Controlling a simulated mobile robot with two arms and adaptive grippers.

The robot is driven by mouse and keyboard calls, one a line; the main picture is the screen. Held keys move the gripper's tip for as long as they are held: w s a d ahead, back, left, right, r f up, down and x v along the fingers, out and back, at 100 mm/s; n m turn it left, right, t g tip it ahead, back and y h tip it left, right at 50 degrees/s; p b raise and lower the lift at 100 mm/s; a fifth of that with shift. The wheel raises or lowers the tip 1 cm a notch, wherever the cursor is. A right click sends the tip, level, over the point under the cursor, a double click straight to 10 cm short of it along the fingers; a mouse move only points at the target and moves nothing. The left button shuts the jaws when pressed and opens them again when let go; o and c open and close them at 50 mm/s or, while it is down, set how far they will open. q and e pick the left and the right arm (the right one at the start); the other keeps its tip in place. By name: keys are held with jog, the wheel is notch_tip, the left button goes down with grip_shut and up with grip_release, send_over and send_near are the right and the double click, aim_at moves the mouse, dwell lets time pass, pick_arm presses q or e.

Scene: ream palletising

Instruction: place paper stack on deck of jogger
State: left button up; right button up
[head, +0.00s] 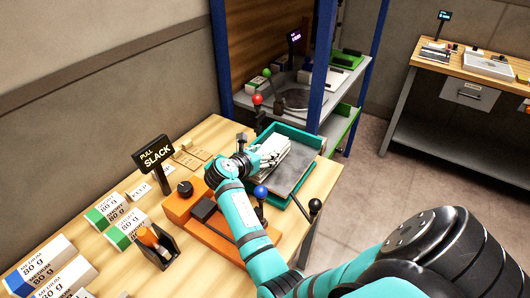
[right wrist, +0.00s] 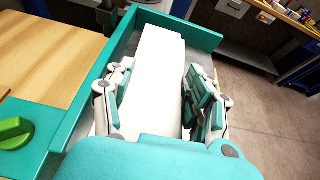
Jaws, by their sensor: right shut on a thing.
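The jogger is a teal-walled tray (head: 313,148) with a dark grey deck (head: 289,177), on the wooden bench. The white paper stack (head: 291,158) is inside the jogger's walls, over the far part of the deck. My right gripper (head: 268,156) is shut on the paper stack. In the right wrist view the stack (right wrist: 160,75) runs lengthwise between the fingers (right wrist: 158,100), beside a teal wall (right wrist: 100,75). I cannot tell whether the stack's underside touches the deck. My left gripper is not in view.
An orange machine (head: 190,208) with a blue-knobbed lever (head: 261,191) stands beside my right arm. A "PULL SLACK" sign (head: 153,153) and several labelled reams (head: 128,228) are on the left. A blue-framed shelf (head: 322,60) stands behind. Floor is clear at right.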

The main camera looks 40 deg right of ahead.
jog(key=shift+a, duration=0.1)
jog(key=o, duration=1.1)
jog(key=shift+f, duration=0.15)
jog(key=o, duration=0.4)
